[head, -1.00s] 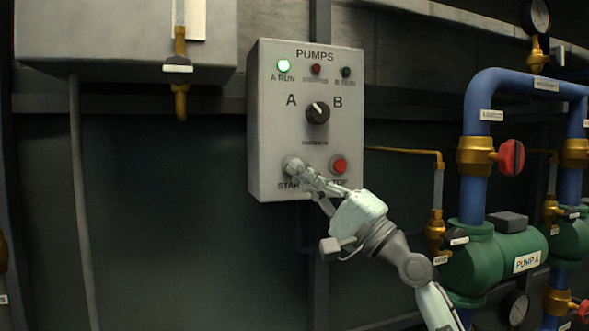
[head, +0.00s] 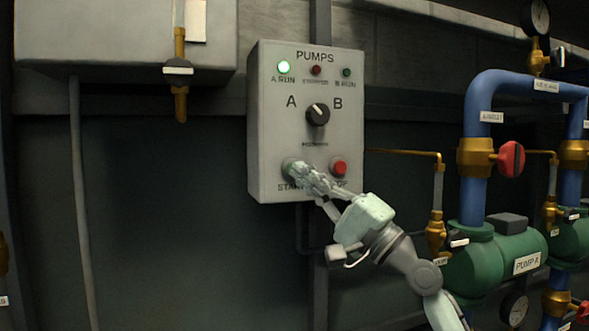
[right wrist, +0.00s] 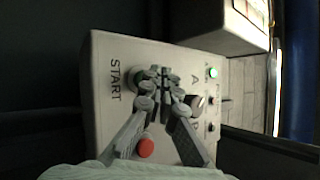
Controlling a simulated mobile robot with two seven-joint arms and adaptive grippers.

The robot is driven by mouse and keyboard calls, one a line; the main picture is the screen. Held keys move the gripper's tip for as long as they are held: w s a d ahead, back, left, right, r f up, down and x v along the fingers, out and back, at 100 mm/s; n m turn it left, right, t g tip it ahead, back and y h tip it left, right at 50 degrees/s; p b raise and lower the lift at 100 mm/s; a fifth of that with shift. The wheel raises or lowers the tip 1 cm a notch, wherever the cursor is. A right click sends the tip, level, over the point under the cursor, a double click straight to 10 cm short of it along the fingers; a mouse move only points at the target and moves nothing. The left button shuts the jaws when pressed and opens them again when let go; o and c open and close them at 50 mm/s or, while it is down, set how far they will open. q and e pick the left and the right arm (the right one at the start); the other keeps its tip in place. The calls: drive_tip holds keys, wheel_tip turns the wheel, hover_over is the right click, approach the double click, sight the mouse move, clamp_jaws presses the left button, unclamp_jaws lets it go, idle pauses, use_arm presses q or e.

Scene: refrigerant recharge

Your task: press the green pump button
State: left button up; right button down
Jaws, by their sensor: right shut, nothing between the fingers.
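The green START button (head: 289,163) is at the lower left of the grey PUMPS panel (head: 260,120). It is partly covered by my right gripper (head: 299,171), which is shut and empty. The fingertips are at the button's right edge; I cannot tell whether they touch it. In the right wrist view the shut fingertips (right wrist: 154,76) overlap the right side of the button (right wrist: 134,77). The green A RUN lamp (head: 284,67) is lit. My left gripper is not in view.
The red STOP button (head: 339,167) is just right of the fingers. The selector knob (head: 318,114) is above and points toward A. Blue pipes (head: 473,200) and the green Pump A (head: 497,262) stand at the right.

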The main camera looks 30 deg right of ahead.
drive_tip(key=s, duration=0.2)
drive_tip(key=s+a, duration=0.1)
drive_tip(key=s, duration=0.2)
drive_tip(key=shift+a+p, duration=0.1)
drive_tip(key=shift+p, duration=0.2)
idle(0.4)
drive_tip(key=shift+w, duration=0.1)
idle(0.4)
